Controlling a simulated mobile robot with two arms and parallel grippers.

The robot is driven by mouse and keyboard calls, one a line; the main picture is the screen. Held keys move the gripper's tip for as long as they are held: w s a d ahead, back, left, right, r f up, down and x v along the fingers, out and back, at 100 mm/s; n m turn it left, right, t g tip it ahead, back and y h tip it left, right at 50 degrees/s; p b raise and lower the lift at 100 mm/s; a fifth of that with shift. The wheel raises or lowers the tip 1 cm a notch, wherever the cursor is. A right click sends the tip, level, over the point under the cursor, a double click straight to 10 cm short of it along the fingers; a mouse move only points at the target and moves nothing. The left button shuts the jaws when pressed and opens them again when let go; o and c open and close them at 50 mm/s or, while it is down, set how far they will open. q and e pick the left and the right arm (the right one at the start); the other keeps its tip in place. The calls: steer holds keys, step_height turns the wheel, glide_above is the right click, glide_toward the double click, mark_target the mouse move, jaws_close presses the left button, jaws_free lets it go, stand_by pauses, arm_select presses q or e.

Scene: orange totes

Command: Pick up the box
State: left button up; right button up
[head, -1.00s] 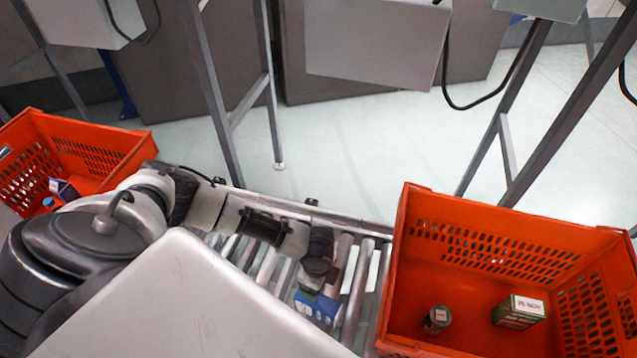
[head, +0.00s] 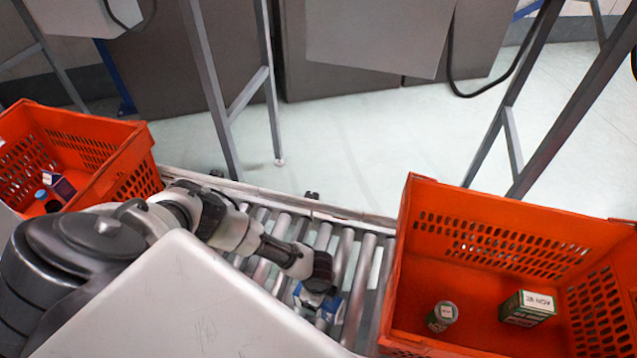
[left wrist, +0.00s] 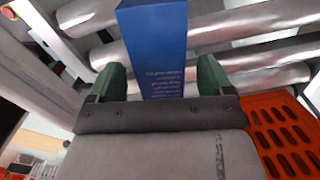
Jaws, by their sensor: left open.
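A blue box (left wrist: 155,45) with small white print stands between the two green fingers of my left gripper (left wrist: 155,82) in the left wrist view. The fingers are apart, with a gap on each side of the box. In the head view my left gripper (head: 318,300) is low over the roller conveyor and hides most of the box. Only blue and white patches show around the gripper there, so I cannot tell box from gripper. My right gripper is in neither view.
The roller conveyor (head: 345,255) runs between two orange totes. The right tote (head: 480,205) holds a green-and-white box (head: 527,308) and a small can (head: 442,316). The left tote (head: 140,180) holds a few small items. Metal stand legs (head: 225,130) rise behind the conveyor.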

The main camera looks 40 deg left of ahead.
arm_select(q)
steer(key=shift+f, duration=0.5)
steer(key=c, duration=1.2)
steer(key=shift+o, duration=0.2)
steer(key=shift+r, duration=0.15)
